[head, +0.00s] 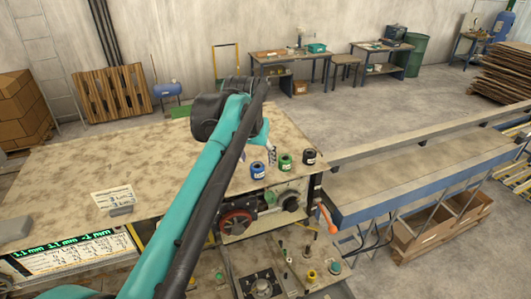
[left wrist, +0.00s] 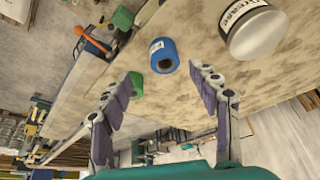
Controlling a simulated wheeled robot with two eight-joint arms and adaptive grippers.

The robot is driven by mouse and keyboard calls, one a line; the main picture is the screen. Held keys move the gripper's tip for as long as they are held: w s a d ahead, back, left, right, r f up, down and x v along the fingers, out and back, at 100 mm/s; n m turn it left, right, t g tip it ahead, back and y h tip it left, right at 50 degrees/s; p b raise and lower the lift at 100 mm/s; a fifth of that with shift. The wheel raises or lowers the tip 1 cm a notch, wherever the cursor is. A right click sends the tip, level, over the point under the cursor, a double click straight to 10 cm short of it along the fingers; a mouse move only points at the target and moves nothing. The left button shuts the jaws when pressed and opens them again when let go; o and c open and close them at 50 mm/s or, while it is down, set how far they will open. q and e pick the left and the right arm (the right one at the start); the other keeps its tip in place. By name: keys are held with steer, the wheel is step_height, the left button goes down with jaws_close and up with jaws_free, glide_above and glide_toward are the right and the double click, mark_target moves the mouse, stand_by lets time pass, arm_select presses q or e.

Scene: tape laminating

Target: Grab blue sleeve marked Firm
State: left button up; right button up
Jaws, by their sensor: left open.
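The blue sleeve (head: 257,170) stands on the worn table near its front edge, with a white label too small to read in the head view. In the left wrist view the blue sleeve (left wrist: 163,57) lies ahead of and between the fingertips, its label only partly visible. A green sleeve (head: 285,162) and a black sleeve (head: 309,157) stand to its right. The green sleeve (left wrist: 136,85) shows by one finger in the wrist view. My left gripper (left wrist: 165,76) is open and empty. In the head view my arm hides most of it. My right gripper is not in view.
A machine with a red handwheel (head: 237,221) sits below the table edge. A conveyor (head: 420,180) lies to the right. The table's left part is mostly clear.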

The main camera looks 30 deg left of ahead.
mark_target(258, 167)
arm_select(q)
steer(key=f, duration=0.1)
steer(key=a+f, duration=0.1)
steer(key=shift+w+a+f, duration=0.1)
steer(key=shift+w+f, duration=0.1)
steer(key=shift+f, duration=0.15)
steer(key=w+f, duration=0.1)
steer(key=f, duration=0.1)
steer(key=w+f+p, duration=0.1)
steer(key=shift+w+f, duration=0.3)
steer(key=shift+f, duration=0.1)
steer(key=shift+s+a, duration=0.15)
steer(key=shift+s, duration=0.05)
steer(key=shift+c, duration=1)
steer(key=c, duration=1.1)
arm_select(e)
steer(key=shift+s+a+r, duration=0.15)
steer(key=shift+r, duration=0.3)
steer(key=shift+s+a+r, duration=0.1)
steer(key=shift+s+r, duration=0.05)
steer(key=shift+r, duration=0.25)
